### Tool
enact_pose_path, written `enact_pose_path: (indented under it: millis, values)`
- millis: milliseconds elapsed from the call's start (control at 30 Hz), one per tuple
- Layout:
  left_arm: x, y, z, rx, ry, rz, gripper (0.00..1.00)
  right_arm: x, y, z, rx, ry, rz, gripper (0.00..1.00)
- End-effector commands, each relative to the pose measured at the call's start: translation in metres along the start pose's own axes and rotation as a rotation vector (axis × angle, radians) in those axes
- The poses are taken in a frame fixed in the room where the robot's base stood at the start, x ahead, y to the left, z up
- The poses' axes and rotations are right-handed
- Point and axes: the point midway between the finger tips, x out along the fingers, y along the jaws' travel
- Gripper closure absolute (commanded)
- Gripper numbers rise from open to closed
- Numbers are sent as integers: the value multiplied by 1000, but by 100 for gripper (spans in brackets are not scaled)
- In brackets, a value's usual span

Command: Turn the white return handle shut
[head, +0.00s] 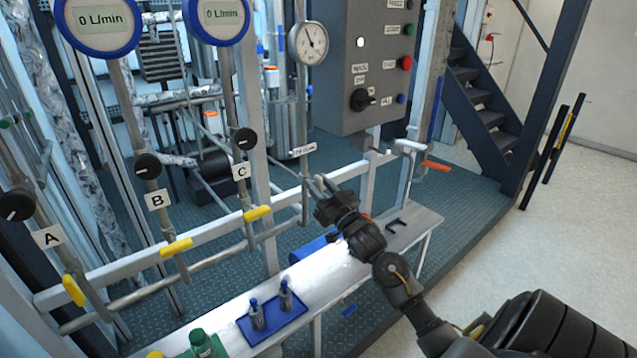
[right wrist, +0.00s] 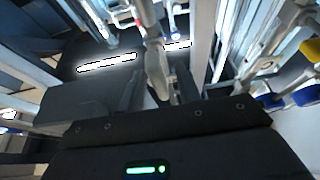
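A pale white handle (right wrist: 158,74) hangs from a grey pipe valve in the middle of the right wrist view. My right gripper (right wrist: 160,92) is around it, with a dark finger on either side and the fingers apart; I cannot tell whether either touches it. In the head view my right gripper (head: 321,187) is at the vertical pipe below the small white label (head: 303,150), whose text is too small to read. There the gripper mostly hides the handle. My left gripper is not in view.
Yellow valve handles (head: 257,213) sit on lines A, B and C at the left. A bench (head: 330,270) with a blue tray (head: 272,320) is below. Open floor lies right.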

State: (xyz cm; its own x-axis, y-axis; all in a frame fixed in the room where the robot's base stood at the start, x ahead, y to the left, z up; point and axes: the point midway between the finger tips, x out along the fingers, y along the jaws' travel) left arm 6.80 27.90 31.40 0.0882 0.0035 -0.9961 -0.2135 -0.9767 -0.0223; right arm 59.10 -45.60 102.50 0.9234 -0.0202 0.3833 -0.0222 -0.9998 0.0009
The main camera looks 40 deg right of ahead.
Motion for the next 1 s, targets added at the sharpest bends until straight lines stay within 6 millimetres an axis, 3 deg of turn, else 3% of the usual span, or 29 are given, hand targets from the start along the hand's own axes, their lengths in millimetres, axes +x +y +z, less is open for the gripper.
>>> enact_pose_path:
  millis: [300, 567, 1000]
  values:
    - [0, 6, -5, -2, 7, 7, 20, 3, 0, 1, 0, -1, 0, 66]
    - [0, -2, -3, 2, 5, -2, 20, 3, 0, 0, 0, -1, 0, 100]
    - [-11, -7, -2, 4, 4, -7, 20, 4, 0, -2, 60, -1, 26, 100]
